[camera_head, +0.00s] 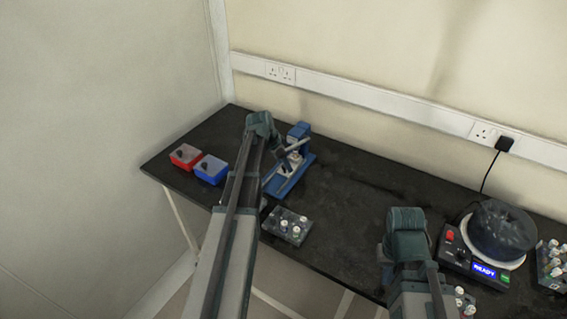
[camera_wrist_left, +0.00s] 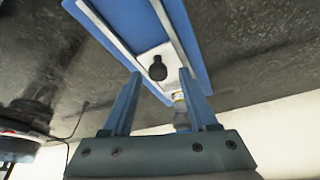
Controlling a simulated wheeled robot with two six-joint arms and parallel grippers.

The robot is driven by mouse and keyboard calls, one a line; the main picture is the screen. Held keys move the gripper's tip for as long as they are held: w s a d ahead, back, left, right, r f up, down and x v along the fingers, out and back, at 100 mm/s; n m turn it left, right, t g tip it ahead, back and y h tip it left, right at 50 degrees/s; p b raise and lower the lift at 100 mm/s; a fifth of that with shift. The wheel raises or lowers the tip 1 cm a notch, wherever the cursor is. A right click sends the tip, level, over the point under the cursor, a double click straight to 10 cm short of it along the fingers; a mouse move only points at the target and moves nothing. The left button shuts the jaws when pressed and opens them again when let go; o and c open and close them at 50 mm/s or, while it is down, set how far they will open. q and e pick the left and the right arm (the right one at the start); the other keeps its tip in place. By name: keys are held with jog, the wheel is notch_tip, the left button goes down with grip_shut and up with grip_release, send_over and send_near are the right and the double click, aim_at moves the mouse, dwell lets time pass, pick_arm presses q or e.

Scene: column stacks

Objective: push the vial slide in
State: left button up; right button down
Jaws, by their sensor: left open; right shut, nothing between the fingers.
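The vial slide (camera_wrist_left: 150,57) is a pale plate with a black knob (camera_wrist_left: 157,69), set between two grey rails on a blue base (camera_wrist_left: 190,40). In the head view the blue base (camera_head: 281,186) stands on the table, partly covered by my left arm. My left gripper (camera_wrist_left: 162,76) is open, with its fingertips on either side of the knob; I cannot tell whether they touch it. A small vial (camera_wrist_left: 180,107) shows beyond the knob. My right gripper (camera_head: 405,238) is at the right, its fingers mostly hidden, shut and empty.
A red bin (camera_head: 185,156) and a blue bin (camera_head: 211,169) stand left of the device. A vial rack (camera_head: 287,226) lies in front of it. A dark round machine (camera_head: 500,230) with a lit display and another rack (camera_head: 553,265) stand at the right. The table's middle is clear.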

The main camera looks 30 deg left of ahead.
pick_arm(q)
jog(key=shift+r, duration=0.1)
pick_arm(e)
jog(key=shift+r, duration=0.15)
pick_arm(q)
jog(key=p+v, duration=1.2)
jog(key=v, duration=0.1)
jog(key=shift+s+r+p, duration=0.2)
jog(key=shift+r+p, duration=0.05)
jog(key=shift+p, duration=0.1)
pick_arm(e)
notch_tip(320, 180, up, 12)
jog(key=shift+r, duration=0.25)
pick_arm(q)
jog(key=shift+a, duration=0.1)
